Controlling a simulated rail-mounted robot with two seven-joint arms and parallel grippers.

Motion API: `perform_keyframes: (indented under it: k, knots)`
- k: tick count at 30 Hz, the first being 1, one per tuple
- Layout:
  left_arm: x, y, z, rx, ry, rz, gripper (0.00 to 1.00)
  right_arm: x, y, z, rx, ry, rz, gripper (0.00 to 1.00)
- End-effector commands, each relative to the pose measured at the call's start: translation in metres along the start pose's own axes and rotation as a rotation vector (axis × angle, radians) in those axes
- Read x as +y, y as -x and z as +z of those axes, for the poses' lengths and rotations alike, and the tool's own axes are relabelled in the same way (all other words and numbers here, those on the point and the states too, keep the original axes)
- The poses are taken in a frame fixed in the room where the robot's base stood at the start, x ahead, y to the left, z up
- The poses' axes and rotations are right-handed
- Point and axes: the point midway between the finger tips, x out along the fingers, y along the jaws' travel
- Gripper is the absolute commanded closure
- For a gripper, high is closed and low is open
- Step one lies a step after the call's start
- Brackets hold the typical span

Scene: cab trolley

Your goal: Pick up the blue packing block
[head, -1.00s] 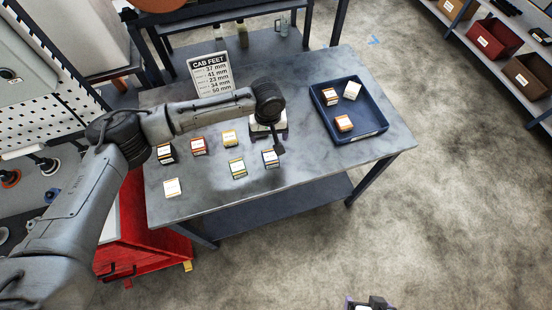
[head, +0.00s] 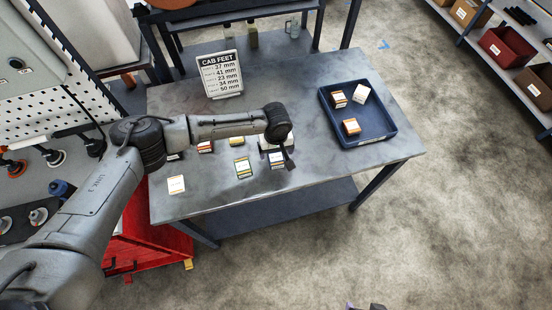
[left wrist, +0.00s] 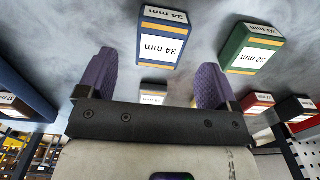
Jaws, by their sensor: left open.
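The blue packing block (head: 277,162) stands on the grey table, close to the tip of my left gripper (head: 289,160). In the left wrist view the blue block (left wrist: 162,38), with a white "34 mm" label and yellow band, lies ahead of the open purple fingers of my left gripper (left wrist: 154,78). It is roughly centred between them but beyond their tips, apart from them. Nothing is between the fingers. Only a dark and purple bit of what seems to be my right gripper (head: 368,306) shows at the bottom edge of the head view.
A green block (head: 243,168) stands left of the blue one; its label reads 30 mm in the wrist view (left wrist: 252,47). A white-topped block (head: 176,184) is further left. A blue tray (head: 376,139) holds three blocks at right. A "CAB FEET" sign (head: 220,74) stands behind.

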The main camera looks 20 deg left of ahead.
Motion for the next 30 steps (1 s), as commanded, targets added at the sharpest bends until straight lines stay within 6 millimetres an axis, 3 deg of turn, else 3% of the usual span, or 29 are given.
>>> perform_keyframes:
  k: [9,20,30]
  knots:
    - [0.0,-0.04,0.002,0.0,-0.001,-0.001,0.15,0.0,-0.007,0.003,-0.001,0.0,0.0,0.11]
    - [0.0,-0.047,0.002,0.0,-0.001,0.0,0.15,0.0,-0.007,0.003,-0.001,0.0,0.0,0.11]
    - [0.0,-0.047,0.002,0.0,-0.001,0.0,0.46,0.0,-0.007,0.003,-0.002,0.0,0.0,0.11]
